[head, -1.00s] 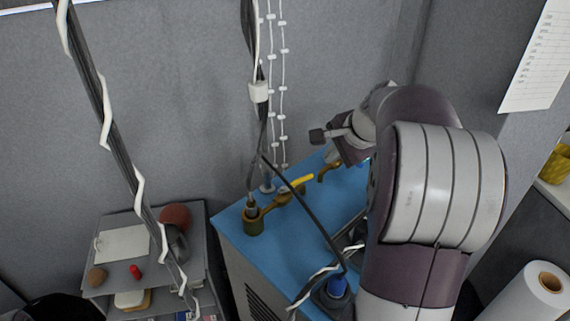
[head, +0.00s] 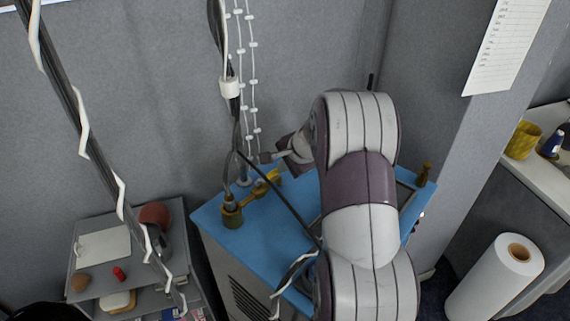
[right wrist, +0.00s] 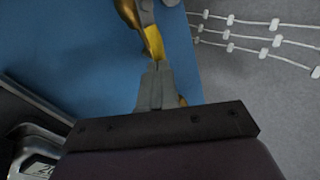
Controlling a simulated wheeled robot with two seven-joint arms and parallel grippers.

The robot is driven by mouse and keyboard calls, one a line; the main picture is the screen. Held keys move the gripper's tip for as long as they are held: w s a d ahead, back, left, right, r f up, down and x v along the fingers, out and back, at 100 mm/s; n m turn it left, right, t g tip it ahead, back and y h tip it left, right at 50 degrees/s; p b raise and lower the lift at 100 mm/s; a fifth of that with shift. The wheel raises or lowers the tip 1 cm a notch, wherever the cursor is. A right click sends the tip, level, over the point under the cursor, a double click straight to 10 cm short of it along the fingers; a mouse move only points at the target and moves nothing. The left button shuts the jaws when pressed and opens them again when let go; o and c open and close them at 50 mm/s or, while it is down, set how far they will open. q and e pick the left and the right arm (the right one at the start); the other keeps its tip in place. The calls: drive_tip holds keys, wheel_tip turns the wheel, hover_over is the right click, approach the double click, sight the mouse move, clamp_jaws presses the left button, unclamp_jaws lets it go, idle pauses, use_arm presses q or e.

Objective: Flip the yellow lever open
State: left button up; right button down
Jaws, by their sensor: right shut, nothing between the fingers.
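My right gripper (head: 263,158) is just above and behind the lever in the head view. In the right wrist view, the shut, empty fingers (right wrist: 157,68) reach the lower end of the yellow lever (right wrist: 153,42). They look touching or very close; I cannot tell which. Another brass piece shows just behind the fingers. My left gripper is not in view.
A dark cable crosses in front of the tap, and white-clipped cords (head: 252,85) hang behind it. The blue top (head: 255,235) is bare in front of the tap. A grey shelf (head: 82,260) with small objects stands to the left, and a white roll (head: 495,275) to the right.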

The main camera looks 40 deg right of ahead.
drive_tip(key=shift+f, duration=0.1)
drive_tip(key=shift+w+d+f+n+y+b, duration=0.1)
drive_tip(key=shift+w+f+n+y+b, duration=0.2)
drive_tip(key=shift+b, duration=0.5)
drive_tip(key=shift+w+r+n, duration=0.4)
drive_tip(key=shift+w, duration=0.1)
